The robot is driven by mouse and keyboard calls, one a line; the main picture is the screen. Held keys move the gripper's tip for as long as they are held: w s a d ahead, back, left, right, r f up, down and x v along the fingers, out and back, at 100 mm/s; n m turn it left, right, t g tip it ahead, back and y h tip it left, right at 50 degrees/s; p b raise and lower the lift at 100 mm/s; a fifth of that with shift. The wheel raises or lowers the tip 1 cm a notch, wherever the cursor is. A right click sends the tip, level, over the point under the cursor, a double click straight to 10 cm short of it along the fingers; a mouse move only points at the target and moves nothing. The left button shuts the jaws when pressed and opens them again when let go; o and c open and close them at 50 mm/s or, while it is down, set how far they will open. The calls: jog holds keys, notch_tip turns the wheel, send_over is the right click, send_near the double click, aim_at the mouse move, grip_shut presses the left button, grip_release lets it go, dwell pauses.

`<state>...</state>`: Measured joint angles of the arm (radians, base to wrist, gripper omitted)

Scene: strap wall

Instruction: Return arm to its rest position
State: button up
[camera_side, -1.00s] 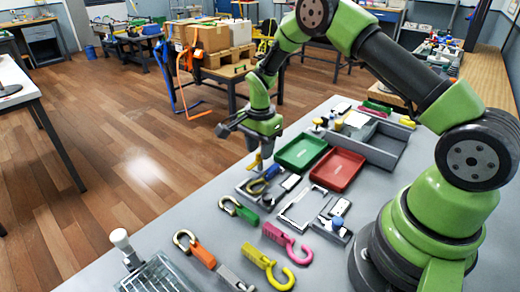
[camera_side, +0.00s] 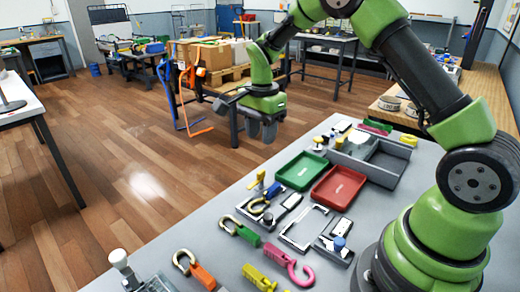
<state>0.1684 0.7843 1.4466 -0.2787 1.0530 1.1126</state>
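My gripper (camera_side: 261,130) hangs in the air above the far left edge of the grey table (camera_side: 222,262), with its fingers pointing down. It is clear of the table and its objects, and I see nothing held in it. The view is too small and dark to tell how far apart the fingers are. My arm is bent, with its elbow raised high over the right side of the table. A small yellow piece (camera_side: 257,179) stands on the table below the gripper, apart from it.
A green tray (camera_side: 301,170) and a red tray (camera_side: 338,187) lie mid-table, beside a grey divided box (camera_side: 380,158). Several coloured hooks, including a pink one (camera_side: 289,265), lie towards the front. A grey frame (camera_side: 306,228) lies between them. The air around my gripper is clear.

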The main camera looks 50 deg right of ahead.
jog(key=s+a+r+n+t, duration=0.25)
jog(key=s+r+n, duration=0.2)
jog(key=r, duration=0.35)
jog(key=s+a+r+n+t, duration=0.1)
jog(key=s+a+r+n, duration=0.2)
jog(key=s+r, duration=0.35)
jog(key=s+a+r+n+t+y, duration=0.2)
jog(key=s+n, duration=0.4)
jog(key=s, duration=0.5)
jog(key=shift+s+a+t, duration=0.35)
jog(key=shift+a+t, duration=0.35)
jog(key=shift+t, duration=0.05)
